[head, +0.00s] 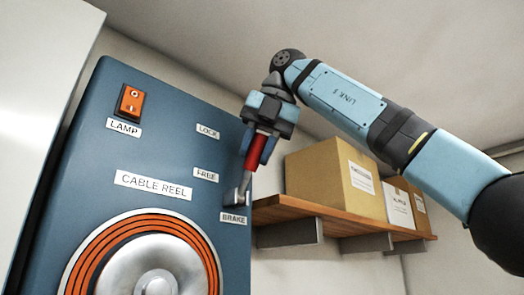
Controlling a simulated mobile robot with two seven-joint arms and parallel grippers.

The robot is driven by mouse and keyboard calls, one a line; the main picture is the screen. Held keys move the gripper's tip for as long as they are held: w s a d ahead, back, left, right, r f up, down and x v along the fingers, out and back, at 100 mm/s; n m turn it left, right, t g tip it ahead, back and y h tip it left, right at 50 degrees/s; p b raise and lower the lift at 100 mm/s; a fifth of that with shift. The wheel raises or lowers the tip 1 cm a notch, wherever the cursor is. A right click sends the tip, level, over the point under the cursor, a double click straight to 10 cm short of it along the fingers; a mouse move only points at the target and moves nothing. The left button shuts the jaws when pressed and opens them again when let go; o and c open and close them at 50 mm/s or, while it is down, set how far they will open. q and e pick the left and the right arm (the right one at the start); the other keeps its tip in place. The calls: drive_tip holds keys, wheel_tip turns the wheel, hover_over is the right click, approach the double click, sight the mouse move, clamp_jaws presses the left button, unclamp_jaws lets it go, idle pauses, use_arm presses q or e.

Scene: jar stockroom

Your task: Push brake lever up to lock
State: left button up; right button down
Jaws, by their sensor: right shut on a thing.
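The brake lever (258,147) has a red grip on a metal shaft. Its pivot is just above the BRAKE label (234,219) at the right edge of the blue cable reel panel (100,205). The lever points up and slightly right, tilted off upright. The FREE label (206,175) is left of the shaft, and the LOCK label (208,131) is higher up, left of the gripper. My right gripper (259,148) comes from above and is shut on the red grip, hiding its upper end. My left gripper is not in view.
An orange LAMP switch (130,102) is at the panel's upper left. The round orange-and-black reel (150,265) is below. Right of the panel, a wooden shelf (300,211) holds cardboard boxes (325,170), beneath my right arm. The wall above the panel is clear.

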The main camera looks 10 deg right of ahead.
drive_tip(key=shift+w+a+r+g, duration=0.15)
drive_tip(key=shift+w+r+g, duration=0.05)
drive_tip(key=shift+g, duration=0.1)
idle(0.4)
drive_tip(key=c, duration=1.1)
unclamp_jaws()
drive_tip(key=shift+o, duration=1.2)
